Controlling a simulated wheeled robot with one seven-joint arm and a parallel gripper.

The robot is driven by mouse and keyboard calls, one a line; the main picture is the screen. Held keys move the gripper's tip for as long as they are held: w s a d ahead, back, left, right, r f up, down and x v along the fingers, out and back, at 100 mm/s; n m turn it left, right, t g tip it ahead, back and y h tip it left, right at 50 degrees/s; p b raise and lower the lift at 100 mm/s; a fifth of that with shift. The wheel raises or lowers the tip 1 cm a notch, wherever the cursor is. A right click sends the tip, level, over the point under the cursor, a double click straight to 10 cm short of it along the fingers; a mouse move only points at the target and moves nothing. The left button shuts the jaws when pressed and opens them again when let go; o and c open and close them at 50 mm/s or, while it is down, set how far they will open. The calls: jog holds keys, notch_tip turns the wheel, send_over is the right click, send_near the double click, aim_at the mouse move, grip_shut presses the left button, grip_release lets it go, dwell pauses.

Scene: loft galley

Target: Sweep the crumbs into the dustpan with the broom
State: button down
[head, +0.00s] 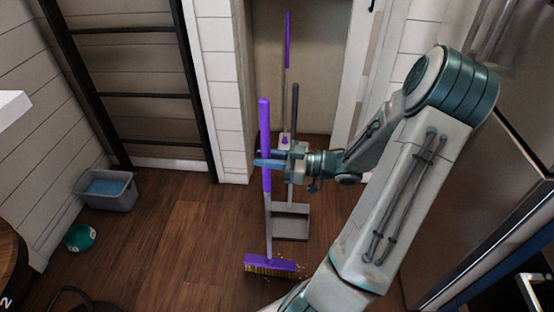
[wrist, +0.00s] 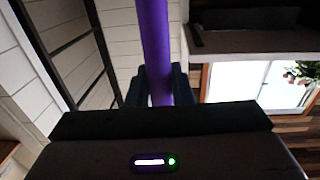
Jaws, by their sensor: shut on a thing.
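The broom has a purple upper handle (head: 265,140), a grey lower shaft and a purple head (head: 270,263) with yellowish bristles. It stands nearly upright with its bristles at the wooden floor. My gripper (head: 268,163) is shut on the purple handle, which also shows between the fingers in the wrist view (wrist: 155,50). The grey dustpan (head: 290,222) with a long dark upright handle sits on the floor just behind the broom head. Small yellow crumbs (head: 283,278) lie on the floor around the broom head; the head hides part of that floor.
A grey bin (head: 106,190) and a teal round bowl (head: 81,238) stand on the floor at left. A black ladder-like rack (head: 135,95) leans at the left wall. Another purple-handled tool (head: 287,60) stands in the alcove behind. Open floor lies left of the broom.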

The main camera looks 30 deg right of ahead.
notch_tip(320, 180, down, 5)
jog(key=s+d+g+b, duration=0.1)
jog(key=s+b, duration=0.1)
jog(key=b, duration=0.3)
jog(key=shift+s+d+f+n+y, duration=0.2)
jog(key=shift+s+n+y, duration=0.2)
